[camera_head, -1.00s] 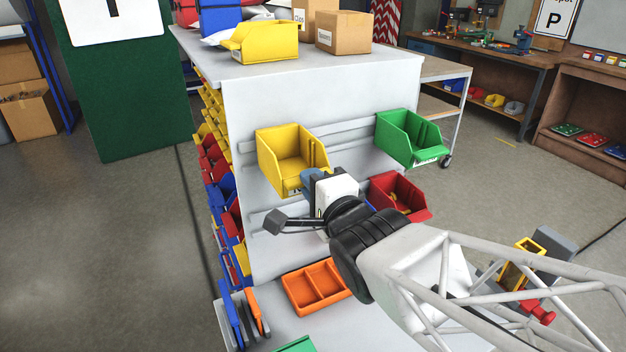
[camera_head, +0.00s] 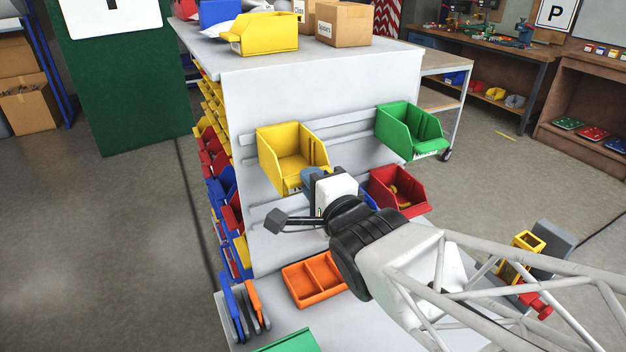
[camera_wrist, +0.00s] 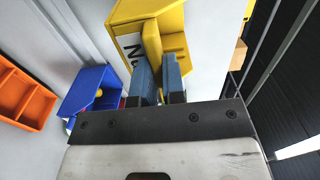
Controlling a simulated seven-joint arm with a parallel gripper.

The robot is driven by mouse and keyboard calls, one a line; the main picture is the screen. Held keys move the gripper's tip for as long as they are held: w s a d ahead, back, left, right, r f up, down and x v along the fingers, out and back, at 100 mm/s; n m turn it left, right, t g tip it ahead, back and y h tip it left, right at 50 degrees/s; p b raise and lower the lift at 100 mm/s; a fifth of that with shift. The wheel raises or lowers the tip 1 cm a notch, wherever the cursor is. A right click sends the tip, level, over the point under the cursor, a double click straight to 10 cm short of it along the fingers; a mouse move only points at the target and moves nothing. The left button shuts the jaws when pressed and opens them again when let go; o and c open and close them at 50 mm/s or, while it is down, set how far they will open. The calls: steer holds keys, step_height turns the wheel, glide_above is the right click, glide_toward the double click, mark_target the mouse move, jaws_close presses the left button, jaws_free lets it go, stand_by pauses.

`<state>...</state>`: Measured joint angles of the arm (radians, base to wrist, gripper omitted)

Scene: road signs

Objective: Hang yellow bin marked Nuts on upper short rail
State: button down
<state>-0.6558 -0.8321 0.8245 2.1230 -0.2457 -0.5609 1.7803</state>
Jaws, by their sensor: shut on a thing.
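The yellow bin (camera_head: 280,150) is upright, open side up, in front of the left part of the upper rail (camera_head: 350,124) on the white panel. My gripper (camera_head: 312,180) is shut on its front, at the lower right in the head view. In the wrist view, the blue fingers of my gripper (camera_wrist: 164,78) close on a yellow part of the bin (camera_wrist: 142,12), beside a white label that partly reads "Nu". The back of the bin is hidden, so I cannot tell whether it is hooked on the rail or just in front of it.
A green bin (camera_head: 408,132) hangs at the right of the upper rail. A red bin (camera_head: 398,190) and a blue bin (camera_wrist: 88,88) are lower down. An orange tray (camera_head: 314,280) lies on the ledge below. Another yellow bin (camera_head: 262,34) stands on top of the cabinet.

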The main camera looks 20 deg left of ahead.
steer(key=c, duration=1.1)
jaws_free()
steer(key=shift+s+d, duration=0.1)
steer(key=shift+v, duration=3.75)
steer(key=shift+d, duration=0.1)
